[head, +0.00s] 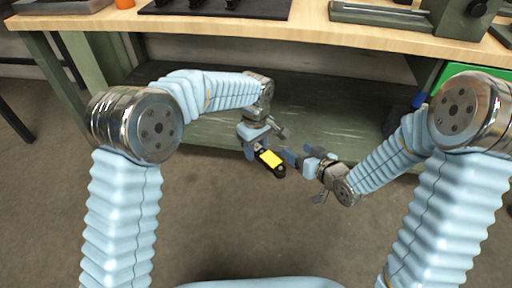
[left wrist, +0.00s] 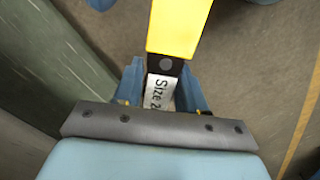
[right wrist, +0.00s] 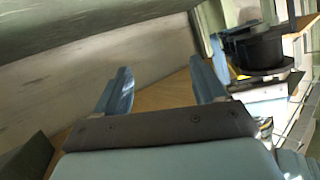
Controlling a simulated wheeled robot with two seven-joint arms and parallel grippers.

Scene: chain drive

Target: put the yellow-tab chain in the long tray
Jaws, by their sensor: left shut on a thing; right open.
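The yellow-tab chain (head: 270,158) is in my left gripper (head: 258,148), held in the air in front of the workbench. In the head view its yellow tab faces up, with a black part at its lower end. In the left wrist view the yellow tab (left wrist: 178,25) extends away from the fingers, and a white label reading "Size 2" lies between them. My right gripper (head: 293,157) is open and empty, close to the right of the chain. A long, shallow grey-green tray (head: 380,17) lies on the bench at the upper right; I cannot see fully into it.
The wooden workbench (head: 290,30) runs across the back, with a green-grey lower shelf. On it are a black mat (head: 260,9) with dark fixtures, another tray (head: 60,5), an orange item (head: 124,3) and a grey-green machine (head: 462,15). Floor between my arms is clear.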

